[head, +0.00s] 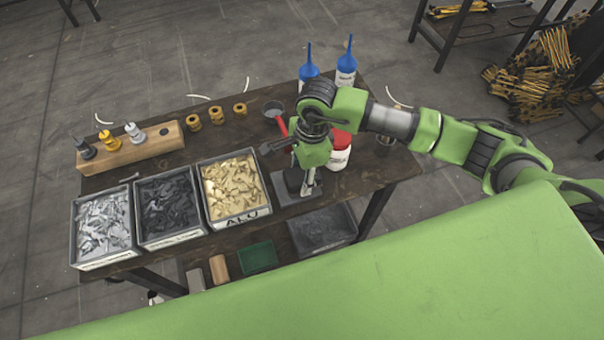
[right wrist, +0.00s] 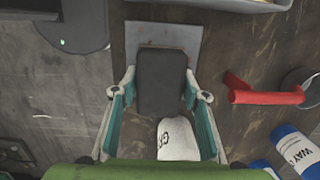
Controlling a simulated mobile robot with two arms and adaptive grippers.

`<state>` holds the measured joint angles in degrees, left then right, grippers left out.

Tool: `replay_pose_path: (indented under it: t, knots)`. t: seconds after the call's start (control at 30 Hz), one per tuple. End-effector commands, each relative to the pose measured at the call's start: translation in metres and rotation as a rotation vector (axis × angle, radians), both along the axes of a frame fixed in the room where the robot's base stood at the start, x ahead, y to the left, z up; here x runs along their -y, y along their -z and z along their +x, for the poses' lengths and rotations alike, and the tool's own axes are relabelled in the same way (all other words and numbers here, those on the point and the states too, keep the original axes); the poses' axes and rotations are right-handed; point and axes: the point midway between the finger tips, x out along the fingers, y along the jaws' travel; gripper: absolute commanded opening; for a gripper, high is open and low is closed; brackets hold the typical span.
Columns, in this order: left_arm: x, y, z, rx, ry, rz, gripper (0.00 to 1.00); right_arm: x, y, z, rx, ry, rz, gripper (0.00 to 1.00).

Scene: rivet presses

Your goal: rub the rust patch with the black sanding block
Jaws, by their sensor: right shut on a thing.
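The black sanding block (right wrist: 161,82) lies between the fingers of my right gripper (right wrist: 160,92), which is shut on it. The block is over a flat grey plate (right wrist: 190,38) on the dark table. I cannot tell whether block and plate touch. In the head view my right gripper (head: 308,184) reaches down over the table's right part, with the block (head: 293,180) partly hidden and the grey plate (head: 291,198) beneath. My left gripper is not in view.
A white tub with a red lid (head: 339,152) stands close beside the gripper. Blue-topped bottles (head: 346,66) and a red-handled tool (head: 281,124) are behind. Left are bins of silver, black and gold pieces (head: 233,187). A grey tray (head: 350,240) sits below the front edge.

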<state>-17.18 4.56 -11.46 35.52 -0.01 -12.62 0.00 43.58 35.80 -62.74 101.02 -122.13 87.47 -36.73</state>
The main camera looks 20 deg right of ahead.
Motion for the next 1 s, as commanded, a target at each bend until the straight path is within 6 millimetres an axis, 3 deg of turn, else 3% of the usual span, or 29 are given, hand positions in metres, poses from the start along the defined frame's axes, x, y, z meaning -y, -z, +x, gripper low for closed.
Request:
replay_pose_path:
  t: [0.23,1.0]
  knots:
    - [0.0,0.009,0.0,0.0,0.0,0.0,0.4,-0.026,0.003,-0.004,-0.006,-0.005,0.006,0.18]
    - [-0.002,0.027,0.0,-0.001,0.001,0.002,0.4,-0.071,-0.002,-0.005,-0.003,-0.006,0.014,0.18]
